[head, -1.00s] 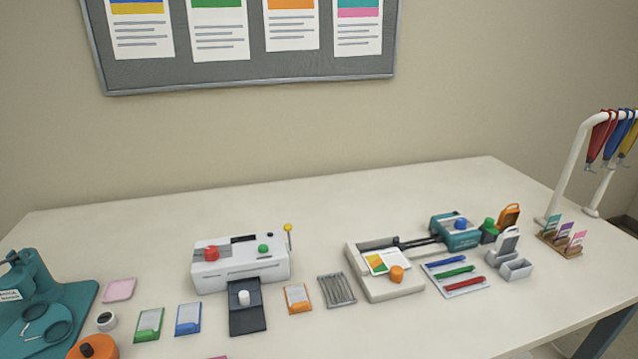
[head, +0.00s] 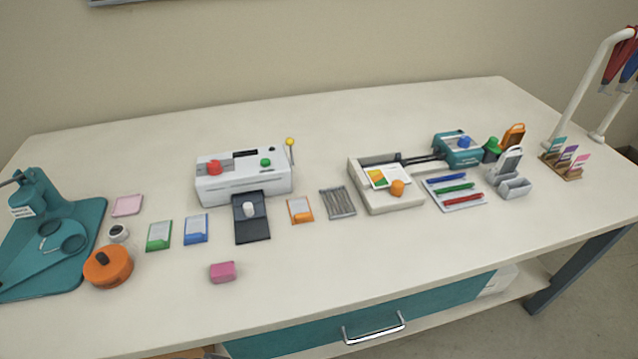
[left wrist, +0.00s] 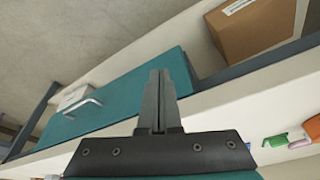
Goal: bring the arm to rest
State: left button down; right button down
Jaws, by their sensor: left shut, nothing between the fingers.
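My left gripper (left wrist: 158,78) shows in the left wrist view with its two dark fingers together and nothing between them. It is in front of the table's front edge, with the teal drawer (left wrist: 120,95) beyond it. In the head view neither gripper can be made out clearly. The right gripper is in no view. The long white table (head: 330,290) fills the head view, with its teal drawer front (head: 300,325) and metal handle (head: 374,328) below the edge.
On the table stand a white laminator (head: 243,178), a beige trimmer (head: 390,200), an orange round container (head: 108,267) and a pink block (head: 222,272). A teal press (head: 40,235) is at the left. A cardboard box (left wrist: 250,35) sits under the table.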

pick_arm(q)
notch_tip(320, 180, down, 12)
jog(key=s, duration=0.2)
jog(key=s+a+f+g+b, duration=0.2)
jog(key=s+a+f, duration=0.1)
jog(key=s+f, duration=1.3)
notch_tip(320, 180, down, 4)
jog(key=shift+s+r+b, duration=0.1)
jog(key=shift+s+b, duration=0.1)
jog(key=shift+b, duration=0.15)
